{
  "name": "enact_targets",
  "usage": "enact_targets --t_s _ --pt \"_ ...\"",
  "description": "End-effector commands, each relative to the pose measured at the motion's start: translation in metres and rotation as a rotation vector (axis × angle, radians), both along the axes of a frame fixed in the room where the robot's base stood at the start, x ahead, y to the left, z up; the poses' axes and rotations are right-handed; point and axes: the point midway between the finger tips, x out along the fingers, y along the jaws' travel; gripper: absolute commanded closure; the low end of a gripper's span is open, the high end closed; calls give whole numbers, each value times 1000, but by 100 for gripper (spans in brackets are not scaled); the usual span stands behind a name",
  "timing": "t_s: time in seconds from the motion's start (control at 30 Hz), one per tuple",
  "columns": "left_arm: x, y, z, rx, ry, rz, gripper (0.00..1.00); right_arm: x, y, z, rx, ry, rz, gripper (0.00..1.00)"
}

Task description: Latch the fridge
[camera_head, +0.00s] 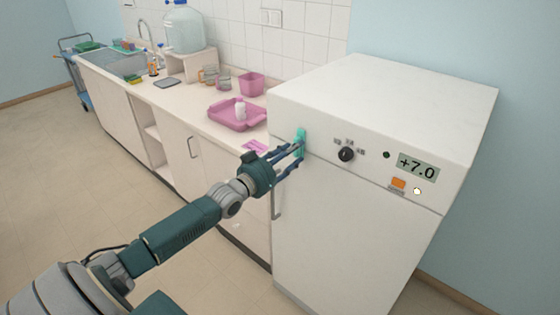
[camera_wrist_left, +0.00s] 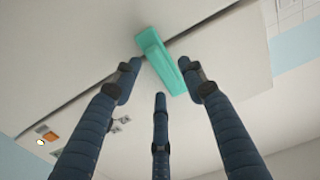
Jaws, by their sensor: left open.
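The white fridge (camera_head: 350,225) stands at the right with its door closed or nearly so. Its teal latch (camera_head: 301,141) is at the upper left of the front, by the seam above the door. In the left wrist view the latch (camera_wrist_left: 160,62) lies across the dark seam at a slant. My left gripper (camera_head: 298,148) is right in front of the latch, its fingers spread. In the wrist view the three blue fingers of this gripper (camera_wrist_left: 163,85) are apart, with the latch between and beyond their tips. I cannot tell whether they touch it. My right gripper is not in view.
A dial (camera_head: 346,154), a display reading +7.0 (camera_head: 416,167) and an orange switch (camera_head: 398,183) are on the fridge's top panel. A grey handle (camera_head: 277,200) is on the door's left side. The counter at left holds a pink tray (camera_head: 228,121). The floor before the fridge is clear.

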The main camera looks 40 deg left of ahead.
Motion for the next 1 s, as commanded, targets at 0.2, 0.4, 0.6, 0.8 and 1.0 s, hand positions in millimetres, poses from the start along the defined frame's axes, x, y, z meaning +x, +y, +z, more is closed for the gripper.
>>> enact_targets --t_s 0.2,0.4,0.6,0.8,1.0 --pt "-39 3 -3 1 6 0 58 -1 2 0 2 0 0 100" --pt "-77 6 -3 0 6 0 58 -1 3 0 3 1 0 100" --pt "-102 8 -2 0 4 1 58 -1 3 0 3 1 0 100" --pt "-111 9 -1 -1 2 0 58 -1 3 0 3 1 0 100" --pt "-111 9 0 -1 1 1 58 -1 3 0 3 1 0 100"
